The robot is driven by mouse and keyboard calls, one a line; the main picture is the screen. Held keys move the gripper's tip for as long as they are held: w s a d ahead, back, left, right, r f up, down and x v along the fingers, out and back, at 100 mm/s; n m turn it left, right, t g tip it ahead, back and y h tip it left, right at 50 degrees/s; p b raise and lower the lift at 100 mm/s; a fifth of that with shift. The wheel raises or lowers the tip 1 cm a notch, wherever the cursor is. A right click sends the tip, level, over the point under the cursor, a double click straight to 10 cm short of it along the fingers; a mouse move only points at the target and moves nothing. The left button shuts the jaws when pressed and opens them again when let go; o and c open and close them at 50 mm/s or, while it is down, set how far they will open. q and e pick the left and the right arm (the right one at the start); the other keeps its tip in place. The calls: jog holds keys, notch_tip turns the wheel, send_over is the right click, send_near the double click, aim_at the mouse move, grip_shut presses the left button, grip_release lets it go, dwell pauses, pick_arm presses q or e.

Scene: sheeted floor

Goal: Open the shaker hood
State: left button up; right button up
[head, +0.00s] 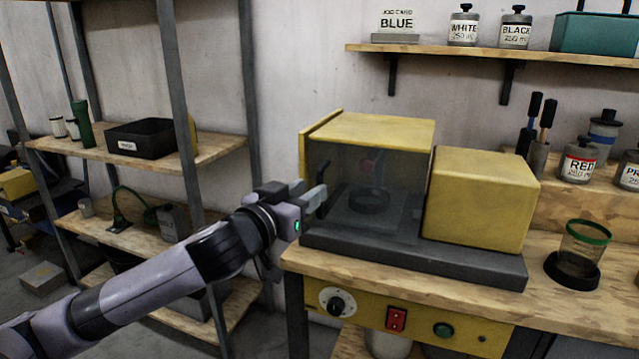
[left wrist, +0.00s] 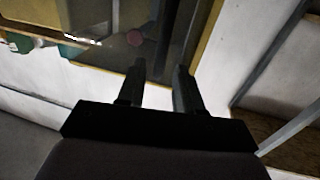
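The shaker hood (head: 385,130) is a yellow box with a dark see-through front panel (head: 340,185). It stands down on a dark grey base (head: 420,260), and the hood looks closed. A round dark part shows dimly through the panel. My right gripper is out of view.
A yellow housing (head: 482,198) stands right of the hood on the same base. A green-rimmed clear cup (head: 583,246) is on the wooden bench (head: 400,290). A shelf with jars (head: 463,28) hangs above. A rack (head: 185,105) stands left, close behind my arm.

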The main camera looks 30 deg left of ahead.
pick_arm(q)
jog(key=shift+w+a+p, duration=0.1)
jog(key=shift+w+p, duration=0.25)
jog(key=shift+w, duration=2.05)
grip_shut()
